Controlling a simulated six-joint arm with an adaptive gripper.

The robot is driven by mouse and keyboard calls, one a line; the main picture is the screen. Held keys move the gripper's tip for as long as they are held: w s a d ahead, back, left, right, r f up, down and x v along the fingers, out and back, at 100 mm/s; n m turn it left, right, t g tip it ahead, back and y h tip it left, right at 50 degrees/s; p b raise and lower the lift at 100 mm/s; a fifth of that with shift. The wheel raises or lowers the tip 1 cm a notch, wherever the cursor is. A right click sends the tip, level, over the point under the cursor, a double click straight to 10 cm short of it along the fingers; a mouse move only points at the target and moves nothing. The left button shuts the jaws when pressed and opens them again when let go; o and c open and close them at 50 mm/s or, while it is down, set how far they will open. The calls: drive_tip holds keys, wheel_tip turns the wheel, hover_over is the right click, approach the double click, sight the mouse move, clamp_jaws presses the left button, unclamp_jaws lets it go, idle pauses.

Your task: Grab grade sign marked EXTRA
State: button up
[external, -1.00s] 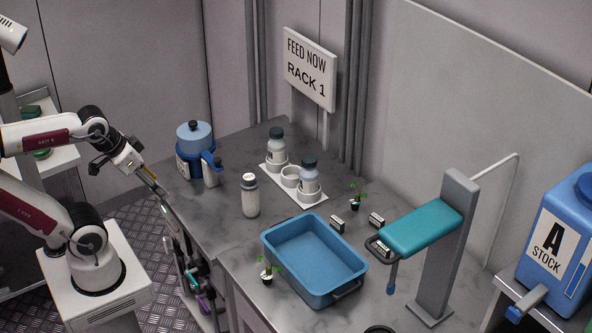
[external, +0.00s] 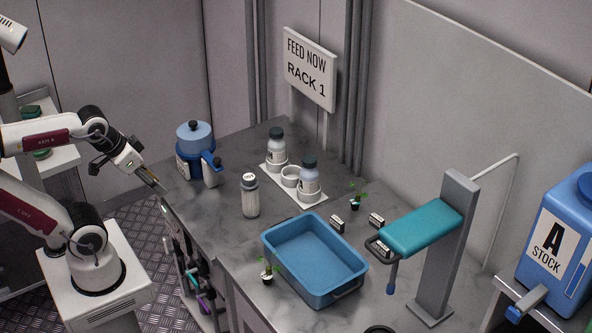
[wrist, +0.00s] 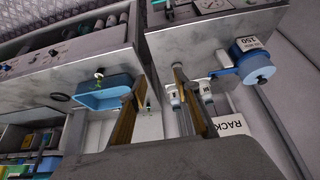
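No sign reading EXTRA can be made out in either view.
A white bottle (external: 250,197) and a tray (external: 315,202) with two dark-capped jars stand mid-counter. A blue pot (external: 196,155) is nearest my gripper. A RACK 1 sign (external: 309,68) stands at the back. A grey post (external: 446,250) carries a teal pad (external: 420,232).

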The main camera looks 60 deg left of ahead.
drive_tip(key=w+a+r+m+t+y, duration=0.15)
drive_tip(key=w+r, duration=0.25)
drive_tip(key=w, duration=0.8)
drive_tip(key=w+a+r+m+t+y, duration=0.1)
drive_tip(key=w+a+r+t, duration=0.15)
drive_tip(key=w, duration=0.85)
drive_tip(key=w+d+m+t+h, duration=0.1)
drive_tip(key=w+d+m, duration=0.1)
drive_tip(key=w, duration=0.7)
drive_tip(key=w+d+m+t+h, duration=0.1)
drive_tip(key=w+d+m+h, duration=0.15)
drive_tip(key=w, duration=0.75)
drive_tip(key=w+d+f+m+h, duration=0.4)
drive_tip(key=w+d+f, duration=0.5)
drive_tip(key=f, duration=0.1)
drive_tip(key=d+f+m+g+h, duration=0.1)
drive_tip(key=d+f, duration=0.2)
drive_tip(key=f, duration=0.2)
drive_tip(key=d+f+m+g+h, duration=0.1)
drive_tip(key=d+f+h, duration=0.1)
drive_tip(key=f, duration=0.3)
drive_tip(key=d+f+m+g+h, duration=0.1)
drive_tip(key=d+f+g+h, duration=0.1)
drive_tip(key=d+f, duration=0.2)
drive_tip(key=shift+d+f+m, duration=0.3)
drive_tip(key=shift+f+m, duration=0.1)
drive_tip(key=shift+f, duration=0.05)
